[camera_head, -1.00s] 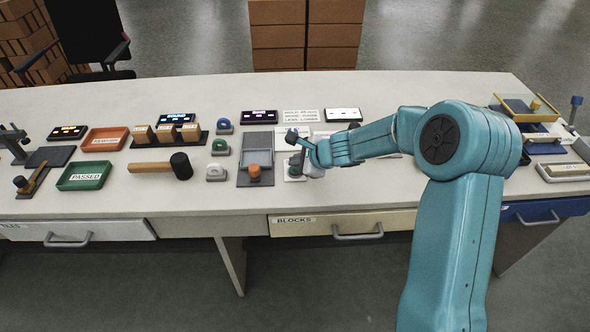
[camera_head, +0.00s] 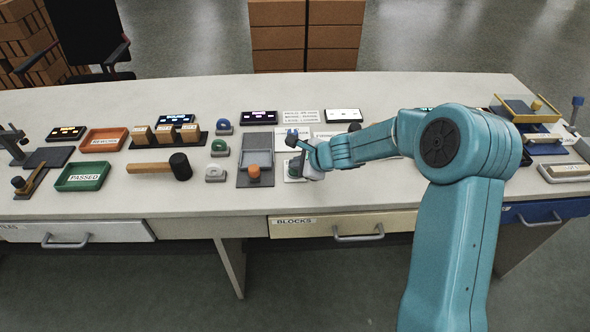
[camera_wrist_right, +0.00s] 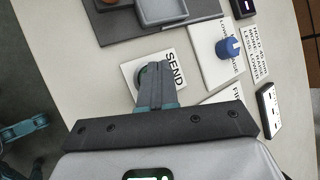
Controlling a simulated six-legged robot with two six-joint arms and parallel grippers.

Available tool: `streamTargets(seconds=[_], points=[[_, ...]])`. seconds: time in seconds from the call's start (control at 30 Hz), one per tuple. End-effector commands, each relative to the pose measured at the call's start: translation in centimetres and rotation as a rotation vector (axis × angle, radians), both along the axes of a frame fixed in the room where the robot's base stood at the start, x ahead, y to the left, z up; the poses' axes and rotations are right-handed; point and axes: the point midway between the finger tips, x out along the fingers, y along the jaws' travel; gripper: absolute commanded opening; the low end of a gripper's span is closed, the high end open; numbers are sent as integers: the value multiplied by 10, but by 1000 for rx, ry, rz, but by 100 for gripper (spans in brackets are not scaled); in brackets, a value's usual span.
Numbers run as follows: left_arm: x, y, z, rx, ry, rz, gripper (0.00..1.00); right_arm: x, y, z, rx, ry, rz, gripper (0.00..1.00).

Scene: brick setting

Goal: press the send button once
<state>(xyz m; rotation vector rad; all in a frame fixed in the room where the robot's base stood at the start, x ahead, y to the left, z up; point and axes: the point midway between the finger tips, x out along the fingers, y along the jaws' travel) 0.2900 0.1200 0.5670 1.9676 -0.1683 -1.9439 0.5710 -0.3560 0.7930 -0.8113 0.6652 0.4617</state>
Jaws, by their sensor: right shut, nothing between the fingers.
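The send button's white plate, lettered SEND (camera_wrist_right: 174,70), lies flat on the bench and also shows in the head view (camera_head: 287,179). In the head view the right gripper (camera_head: 296,166) points down at the plate. I cannot tell whether the tips touch the button. My left gripper is not in view.
A blue knob on a white plate (camera_wrist_right: 228,47) stands beside the SEND plate. A mallet (camera_head: 160,167), a green tray (camera_head: 82,177) and stamps lie farther left.

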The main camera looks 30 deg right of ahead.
Motion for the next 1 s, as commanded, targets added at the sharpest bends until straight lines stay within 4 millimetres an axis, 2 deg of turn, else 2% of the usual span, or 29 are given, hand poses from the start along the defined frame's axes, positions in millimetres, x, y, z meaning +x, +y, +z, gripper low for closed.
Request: streamTargets(seconds=[0.57,1.0], points=[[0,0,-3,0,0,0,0,0,0,-3,0,1,0,0],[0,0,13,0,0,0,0,0,0,15,0,1,0,0]])
